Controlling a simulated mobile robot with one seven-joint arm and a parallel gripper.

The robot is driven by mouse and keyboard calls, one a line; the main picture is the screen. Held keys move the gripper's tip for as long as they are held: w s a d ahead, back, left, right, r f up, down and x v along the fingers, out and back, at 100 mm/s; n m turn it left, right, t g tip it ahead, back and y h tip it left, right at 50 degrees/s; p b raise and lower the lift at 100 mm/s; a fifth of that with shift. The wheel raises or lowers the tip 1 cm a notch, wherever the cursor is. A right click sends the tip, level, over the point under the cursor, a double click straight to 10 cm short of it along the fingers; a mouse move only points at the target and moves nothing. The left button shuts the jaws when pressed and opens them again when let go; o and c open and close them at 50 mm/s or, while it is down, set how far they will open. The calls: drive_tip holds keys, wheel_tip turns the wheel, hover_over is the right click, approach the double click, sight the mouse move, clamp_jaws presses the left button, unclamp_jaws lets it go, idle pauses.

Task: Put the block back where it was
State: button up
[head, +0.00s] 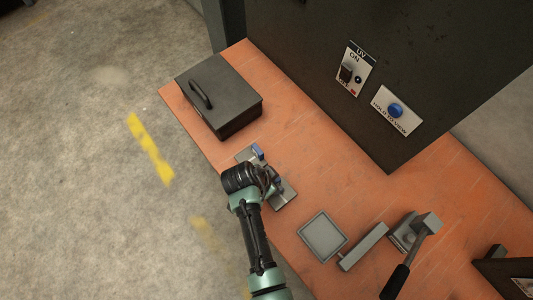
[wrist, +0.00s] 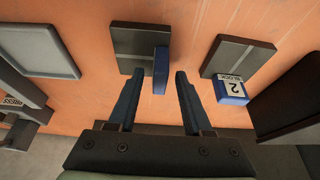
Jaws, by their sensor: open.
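A blue block (wrist: 161,70) stands upright at the right edge of a grey plate (wrist: 130,45) in the wrist view. My gripper (wrist: 157,76) is open, with one finger on each side of this block in the picture. Gaps show on both sides; how far its tips reach down beside it is unclear. In the head view my gripper (head: 273,182) largely hides the first block.
A dark lidded box (head: 222,97) stands behind the plates. A grey square tray (head: 322,236) and a lever press (head: 410,240) are to the right. A dark cabinet with a UV switch panel (head: 355,70) and blue button (head: 395,110) borders the orange bench.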

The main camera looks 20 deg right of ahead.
drive_tip(key=v, duration=1.1)
drive_tip(key=w+a+r+n+t+y, duration=0.15)
drive_tip(key=w+r+t, duration=0.25)
drive_tip(key=w+r, duration=0.4)
drive_tip(key=w+a+r+n+t, duration=0.2)
drive_tip(key=w+r+t, duration=0.1)
drive_tip(key=w+r, duration=0.5)
drive_tip(key=w+a+r+n+t, duration=0.1)
drive_tip(key=w+r+n+t, duration=0.15)
drive_tip(key=r, duration=0.65)
drive_tip(key=w+r+n+t, duration=0.1)
drive_tip(key=r+t, duration=0.3)
drive_tip(key=r, duration=0.5)
wheel_tip(320, 180, up, 17)
drive_tip(key=s+n+t+y, duration=0.1)
drive_tip(key=s+n+t, duration=0.2)
drive_tip(key=t, duration=0.2)
drive_tip(key=s+r+n+t+y, duration=0.1)
drive_tip(key=s+r+n+t, duration=0.1)
drive_tip(key=s+r, duration=0.4)
drive_tip(key=s+a+r+n+t, duration=0.1)
drive_tip(key=s+r+t, duration=0.4)
drive_tip(key=r, duration=0.7)
drive_tip(key=shift+s+a+r+n+y, duration=0.25)
drive_tip(key=shift+s+n+y, duration=0.1)
drive_tip(key=shift+s+n, duration=0.15)
